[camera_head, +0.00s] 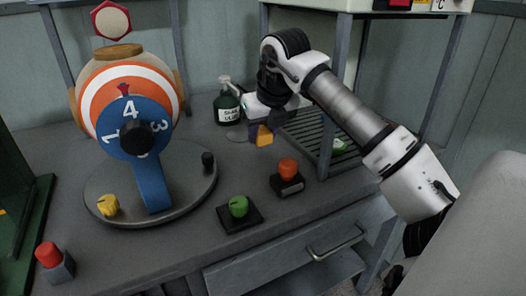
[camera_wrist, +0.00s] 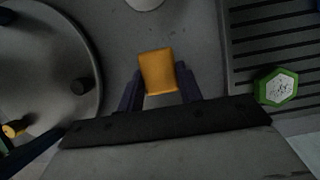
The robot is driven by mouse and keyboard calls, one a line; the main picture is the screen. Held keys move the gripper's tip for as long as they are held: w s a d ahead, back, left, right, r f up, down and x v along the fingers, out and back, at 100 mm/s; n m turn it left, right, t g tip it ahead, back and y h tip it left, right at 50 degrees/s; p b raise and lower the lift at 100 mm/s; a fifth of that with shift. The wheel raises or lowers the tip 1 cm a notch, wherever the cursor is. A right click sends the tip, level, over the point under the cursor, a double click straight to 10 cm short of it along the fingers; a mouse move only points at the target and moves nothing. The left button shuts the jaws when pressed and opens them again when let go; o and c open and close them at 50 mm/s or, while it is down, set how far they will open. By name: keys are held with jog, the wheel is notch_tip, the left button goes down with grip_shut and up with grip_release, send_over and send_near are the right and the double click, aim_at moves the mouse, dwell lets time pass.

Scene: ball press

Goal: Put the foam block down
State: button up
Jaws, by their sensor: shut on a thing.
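The foam block is a small orange-yellow block (camera_head: 265,139), in the middle of the head view. My gripper (camera_head: 258,130) is shut on it, with a dark finger on either side. In the wrist view the block (camera_wrist: 157,69) sits between the two fingertips (camera_wrist: 160,84), with grey tabletop around it. The block looks held over the table, between the bottle and the red button. I cannot tell how high it is or whether it touches the surface.
A dial machine (camera_head: 150,196) stands on a round base at left. A dark green bottle (camera_head: 227,108) is behind my gripper. A red button (camera_head: 288,170) and green button (camera_head: 239,207) are in front. A slatted rack (camera_wrist: 262,38) with a green hexagonal piece (camera_wrist: 277,88) is at right.

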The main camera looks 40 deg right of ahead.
aim_at(264, 144)
jog(key=shift+f+b, duration=0.35)
jog(key=shift+f, duration=2.2)
jog(key=o, duration=0.9)
jog(key=shift+r, duration=0.2)
jog(key=p+v, duration=0.1)
jog(key=v, duration=1)
jog(key=shift+s+r, duration=0.2)
jog(key=shift+r, duration=0.2)
